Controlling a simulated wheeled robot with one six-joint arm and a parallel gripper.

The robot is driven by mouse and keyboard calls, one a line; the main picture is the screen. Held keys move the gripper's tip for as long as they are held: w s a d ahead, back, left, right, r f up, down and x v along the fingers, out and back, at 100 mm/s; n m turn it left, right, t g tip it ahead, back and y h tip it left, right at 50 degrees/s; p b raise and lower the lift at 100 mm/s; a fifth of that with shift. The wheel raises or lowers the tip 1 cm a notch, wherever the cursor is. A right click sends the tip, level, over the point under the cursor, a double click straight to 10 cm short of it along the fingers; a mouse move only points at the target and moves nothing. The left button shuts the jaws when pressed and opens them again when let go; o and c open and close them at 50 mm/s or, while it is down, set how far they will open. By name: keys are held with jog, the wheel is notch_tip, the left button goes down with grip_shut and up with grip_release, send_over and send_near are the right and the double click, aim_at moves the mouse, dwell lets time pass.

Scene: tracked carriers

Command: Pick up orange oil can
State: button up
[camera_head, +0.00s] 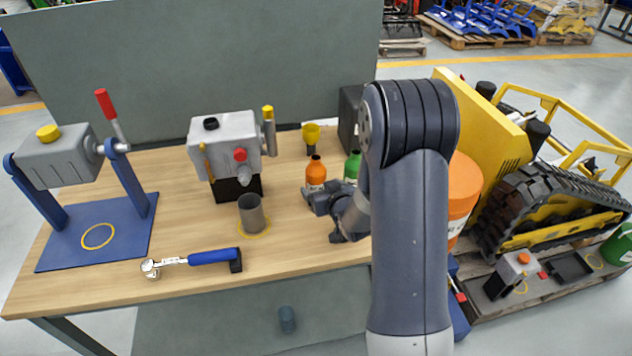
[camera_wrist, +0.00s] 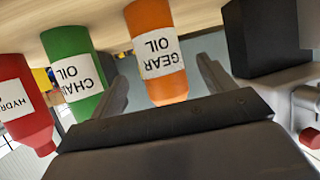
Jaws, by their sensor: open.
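The orange oil can (camera_head: 316,171) is a bottle with a white label, standing on the wooden workbench. The wrist view shows it upside down, labelled GEAR OIL (camera_wrist: 151,22). My gripper (camera_head: 318,198) is beside the bottle on its near side, low over the bench. In the wrist view, the two fingers of my gripper (camera_wrist: 161,72) are apart, with the orange bottle between them in the picture. I cannot tell whether either finger touches it. The gripper is empty.
A green CHAIN OIL bottle (camera_wrist: 72,65) and a red bottle (camera_wrist: 22,98) stand alongside. A dark block (camera_wrist: 262,35) is on the other side. A larger orange container (camera_head: 464,180) is partly behind my arm.

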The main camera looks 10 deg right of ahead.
aim_at(320, 186)
jog(key=shift+p+x, duration=0.75)
jog(key=shift+x, duration=1.95)
jog(key=shift+s+f, duration=0.1)
jog(key=shift+f, duration=0.05)
jog(key=c, duration=1.2)
